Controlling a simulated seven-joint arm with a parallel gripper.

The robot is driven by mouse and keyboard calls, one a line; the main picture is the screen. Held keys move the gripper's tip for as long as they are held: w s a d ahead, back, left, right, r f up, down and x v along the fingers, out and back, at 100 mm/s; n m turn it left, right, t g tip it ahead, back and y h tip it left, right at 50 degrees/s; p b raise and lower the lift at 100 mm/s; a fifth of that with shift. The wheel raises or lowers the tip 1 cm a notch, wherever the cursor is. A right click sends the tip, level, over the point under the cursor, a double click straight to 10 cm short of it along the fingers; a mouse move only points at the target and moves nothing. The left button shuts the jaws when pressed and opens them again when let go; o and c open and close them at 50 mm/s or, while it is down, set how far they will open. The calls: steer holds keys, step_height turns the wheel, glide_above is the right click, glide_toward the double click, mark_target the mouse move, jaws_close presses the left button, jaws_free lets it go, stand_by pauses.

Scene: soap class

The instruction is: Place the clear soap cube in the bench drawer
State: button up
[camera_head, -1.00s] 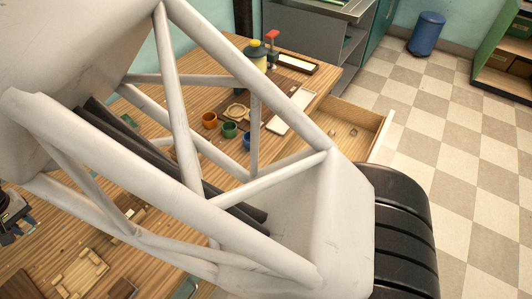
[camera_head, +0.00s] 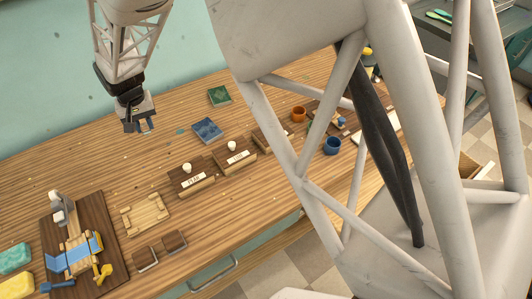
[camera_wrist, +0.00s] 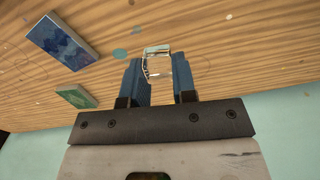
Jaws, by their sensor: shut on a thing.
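My gripper (camera_head: 140,124) is above the back left of the wooden bench, pointing down. In the wrist view its blue fingers (camera_wrist: 160,80) are shut on a small clear soap cube (camera_wrist: 157,63) at their tips. I cannot make out the cube in the head view.
The bench (camera_head: 95,175) holds a blue booklet (camera_head: 207,130), a green one (camera_head: 219,96), labelled wooden blocks with white knobs (camera_head: 188,167), cups (camera_head: 332,146) and a dark board with a blue-strapped device (camera_head: 75,255). A handled teal front (camera_head: 210,279) is below the bench edge.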

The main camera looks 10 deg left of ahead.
steer(key=w+d+m, duration=0.2)
steer(key=w+d, duration=0.6)
steer(key=d, duration=0.4)
steer(key=w+d+m, duration=0.2)
steer(key=w+d, duration=0.6)
steer(key=d, duration=0.4)
steer(key=w+d+m, duration=0.2)
steer(key=d, duration=1.2)
steer(key=w+d+m, duration=0.2)
steer(key=d+m, duration=0.1)
steer(key=d, duration=1.1)
steer(key=s+d+m, duration=0.2)
steer(key=s+d, duration=0.3)
steer(key=d, duration=0.7)
steer(key=s+d+m, duration=0.3)
steer(key=s+d, duration=0.2)
steer(key=d, duration=0.7)
steer(key=s+d+m, duration=0.2)
steer(key=s+d, duration=0.2)
steer(key=d, duration=0.7)
step_height(320, 180, down, 18)
steer(key=shift+s, duration=0.2)
steer(key=shift+d+f, duration=0.1)
steer(key=shift+f, duration=0.05)
